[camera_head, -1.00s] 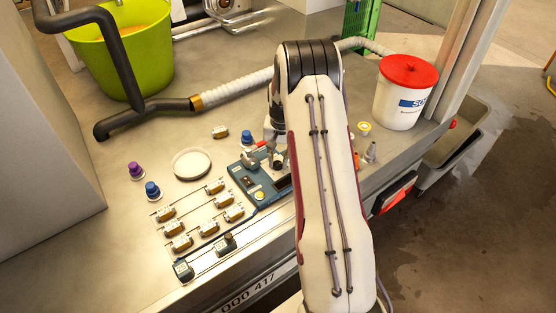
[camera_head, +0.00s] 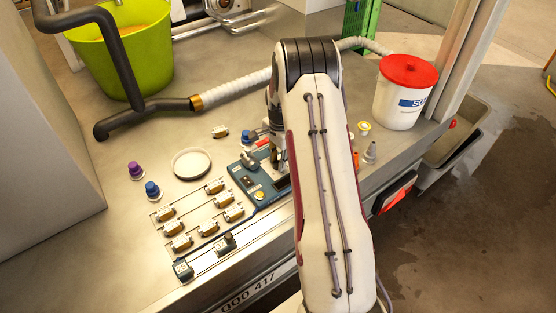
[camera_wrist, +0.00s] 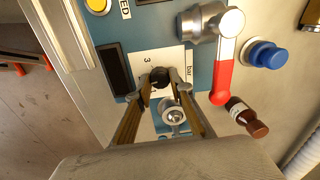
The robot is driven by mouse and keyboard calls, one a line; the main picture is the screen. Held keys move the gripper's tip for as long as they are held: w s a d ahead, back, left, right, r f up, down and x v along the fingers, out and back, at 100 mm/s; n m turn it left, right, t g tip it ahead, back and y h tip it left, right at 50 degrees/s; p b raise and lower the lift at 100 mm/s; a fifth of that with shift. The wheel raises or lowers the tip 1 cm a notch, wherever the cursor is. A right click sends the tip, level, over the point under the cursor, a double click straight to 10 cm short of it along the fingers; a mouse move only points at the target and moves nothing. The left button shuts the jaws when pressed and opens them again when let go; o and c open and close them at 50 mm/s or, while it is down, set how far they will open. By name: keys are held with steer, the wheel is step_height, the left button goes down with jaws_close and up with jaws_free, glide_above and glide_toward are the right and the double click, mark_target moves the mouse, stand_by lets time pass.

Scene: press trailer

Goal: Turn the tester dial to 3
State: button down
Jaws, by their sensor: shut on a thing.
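The tester is a blue panel (camera_head: 249,189) near the front edge of the bench, partly hidden behind my arm in the head view. In the wrist view its blue face (camera_wrist: 160,28) carries a white scale plate (camera_wrist: 150,58) with "3" and "bar" printed on it. The black dial knob (camera_wrist: 160,75) sits at this plate. My gripper (camera_wrist: 163,83) is shut on the knob, one fingertip on each side. A round metal fitting (camera_wrist: 173,116) shows between the fingers. The dial's pointer and exact setting cannot be made out.
A metal valve with a red and white lever (camera_wrist: 224,75) stands right beside the gripper. A blue cap (camera_wrist: 265,53) and a brown bottle (camera_wrist: 247,117) are nearby. Several small brass-coloured parts (camera_head: 215,187) lie left of the tester. A white tub (camera_head: 400,105) stands at right.

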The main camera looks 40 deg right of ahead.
mark_target(277, 165)
steer(key=m, duration=0.6)
steer(key=shift+m, duration=0.3)
steer(key=m, duration=0.6)
steer(key=shift+a+m+h, duration=0.1)
steer(key=shift+m+h, duration=0.2)
stand_by(0.4)
steer(key=c, duration=1.8)
jaws_free()
steer(key=shift+r, duration=0.1)
steer(key=shift+s+a+r, duration=0.1)
steer(key=shift+a+r, duration=0.05)
steer(key=shift+r, duration=2.8)
steer(key=shift+s+a+r, duration=0.1)
steer(key=shift+a+r, duration=0.05)
steer(key=shift+r, duration=2.8)
